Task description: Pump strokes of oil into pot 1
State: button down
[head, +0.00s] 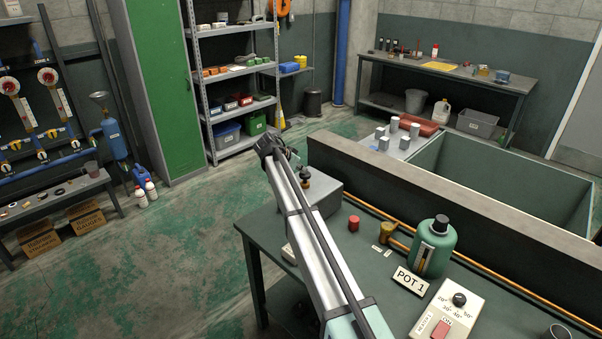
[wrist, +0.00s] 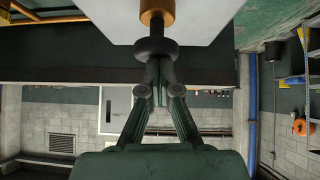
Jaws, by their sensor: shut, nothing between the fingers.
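Pot 1 is a green rounded pot (head: 434,247) with a black cap and a sight strip, standing on the dark bench behind a "POT 1" plate (head: 411,280). A grey box (head: 325,192) at the bench's far end carries a black-knobbed plunger with a brass collar (head: 305,180). My gripper (head: 290,160) is at this plunger, partly hidden by the arm. In the wrist view my gripper (wrist: 157,78) is shut and empty, its fingertips right at the black knob (wrist: 156,48). I cannot tell if they touch it. The brass collar (wrist: 157,14) lies beyond the knob.
A red cap-like piece (head: 353,223) and a brass fitting (head: 386,233) stand on the bench. A control box (head: 448,312) with a dial and red switch sits nearer. Copper pipes (head: 480,270) run along the low wall (head: 440,190). Open floor (head: 170,250) lies to the left.

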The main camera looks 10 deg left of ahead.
jog(key=w+r+b+v, duration=0.1)
jog(key=b+v, duration=0.2)
jog(key=v, duration=0.9)
jog(key=shift+d+b, duration=0.3)
jog(key=shift+d, duration=0.1)
jog(key=shift+d+r, duration=0.1)
jog(key=shift+r, duration=0.05)
